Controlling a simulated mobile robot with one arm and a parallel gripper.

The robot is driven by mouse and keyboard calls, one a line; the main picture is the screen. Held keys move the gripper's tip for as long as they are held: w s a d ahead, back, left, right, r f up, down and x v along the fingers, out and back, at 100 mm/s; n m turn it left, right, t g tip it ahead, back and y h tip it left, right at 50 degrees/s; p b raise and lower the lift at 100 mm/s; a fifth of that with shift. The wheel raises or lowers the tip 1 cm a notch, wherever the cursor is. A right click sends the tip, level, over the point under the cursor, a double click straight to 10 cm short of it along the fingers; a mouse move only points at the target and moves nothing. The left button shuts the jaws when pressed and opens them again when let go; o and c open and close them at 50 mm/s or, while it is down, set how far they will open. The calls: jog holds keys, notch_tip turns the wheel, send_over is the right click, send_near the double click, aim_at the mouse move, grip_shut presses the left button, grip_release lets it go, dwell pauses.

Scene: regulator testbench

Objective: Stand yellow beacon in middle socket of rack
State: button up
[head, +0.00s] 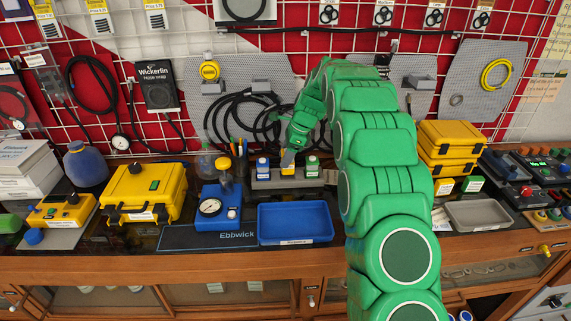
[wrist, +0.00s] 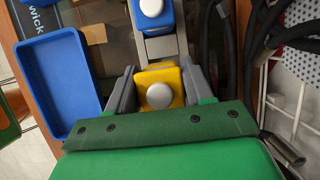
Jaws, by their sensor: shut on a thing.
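The yellow beacon, with a square yellow body and a round pale top, shows in the wrist view (wrist: 174,77) between my gripper's fingers (wrist: 159,82), which are shut on it. In the head view my gripper (head: 288,159) is over the middle of the grey rack (head: 262,184), and the yellow beacon (head: 288,171) shows there between a blue beacon (head: 262,166) and a green beacon (head: 312,167). The rack (wrist: 161,47) and blue beacon (wrist: 154,22) also show in the wrist view. I cannot tell whether the yellow beacon's base is fully seated in the middle socket.
A blue tray (head: 295,222) lies in front of the rack. A blue regulator box with a gauge (head: 218,207) and a yellow case (head: 143,193) stand to its left. Black cables hang on the wall behind. Yellow cases (head: 449,148) stand to the right.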

aim_at(290, 171)
jog(key=shift+w+f, duration=0.2)
jog(key=shift+f, duration=1.6)
jog(key=o, duration=1.2)
jog(key=shift+f, duration=0.1)
